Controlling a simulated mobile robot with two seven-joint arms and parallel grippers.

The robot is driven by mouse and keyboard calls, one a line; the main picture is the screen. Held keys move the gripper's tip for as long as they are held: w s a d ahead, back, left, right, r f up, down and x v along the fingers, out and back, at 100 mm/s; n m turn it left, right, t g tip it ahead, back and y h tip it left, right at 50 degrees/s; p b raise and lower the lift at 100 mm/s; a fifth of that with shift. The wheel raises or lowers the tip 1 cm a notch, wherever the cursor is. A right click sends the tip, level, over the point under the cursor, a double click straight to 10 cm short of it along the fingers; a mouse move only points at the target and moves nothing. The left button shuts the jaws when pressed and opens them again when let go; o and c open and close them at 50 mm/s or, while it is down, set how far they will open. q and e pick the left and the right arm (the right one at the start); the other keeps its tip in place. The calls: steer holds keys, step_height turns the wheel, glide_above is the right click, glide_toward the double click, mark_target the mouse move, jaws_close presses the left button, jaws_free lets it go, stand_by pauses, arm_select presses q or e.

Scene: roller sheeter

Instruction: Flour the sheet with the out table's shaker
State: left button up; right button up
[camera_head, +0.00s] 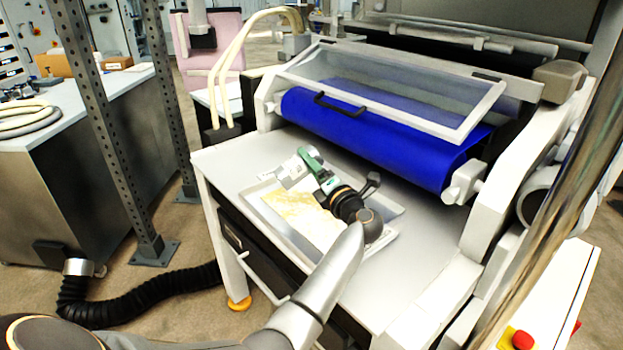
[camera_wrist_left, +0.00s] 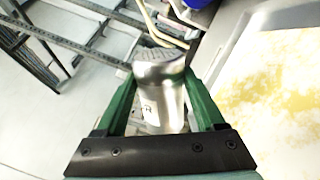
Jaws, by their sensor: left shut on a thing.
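My left gripper (camera_head: 312,168) is over the tray (camera_head: 392,237) on the out table (camera_head: 225,156). In the left wrist view its green fingers (camera_wrist_left: 160,105) are shut around a silver metal shaker (camera_wrist_left: 160,82). The shaker's perforated top points away from the gripper, and the shaker looks tilted. A pale yellowish sheet (camera_head: 303,219) lies in the tray; it also shows in the left wrist view (camera_wrist_left: 268,100) with uneven yellow patches. My left arm hides part of the tray and sheet. My right gripper does not show.
The sheeter's blue roller (camera_head: 360,135) sits behind the table under a clear framed guard (camera_head: 390,88). Perforated metal posts (camera_head: 115,130) and a grey workbench (camera_head: 80,135) stand at left. A red button (camera_head: 522,340) shows at lower right.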

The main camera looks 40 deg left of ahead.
arm_select(q)
steer(key=n, duration=0.1)
steer(key=r+n, duration=0.1)
steer(key=shift+n, duration=0.4)
steer(key=shift+s+r+n+b, duration=0.1)
steer(key=shift+n+b, duration=0.3)
steer(key=shift+b, duration=0.1)
steer(key=n+b, duration=0.2)
steer(key=s+r+n+g+b, duration=0.1)
steer(key=n+b, duration=0.1)
steer(key=n, duration=0.1)
steer(key=r+n+b, duration=0.1)
steer(key=n+b, duration=0.1)
steer(key=n, duration=0.1)
steer(key=shift+s+a+r+h, duration=0.15)
steer(key=shift+a+r+h, duration=0.1)
steer(key=shift+a+h, duration=0.1)
steer(key=shift+s+r+n+b, duration=0.1)
steer(key=shift+r+n+b, duration=0.1)
steer(key=shift+n+b, duration=0.25)
steer(key=shift+r+n, duration=0.2)
steer(key=shift+n, duration=0.15)
steer(key=shift+r, duration=0.1)
steer(key=shift+a, duration=0.1)
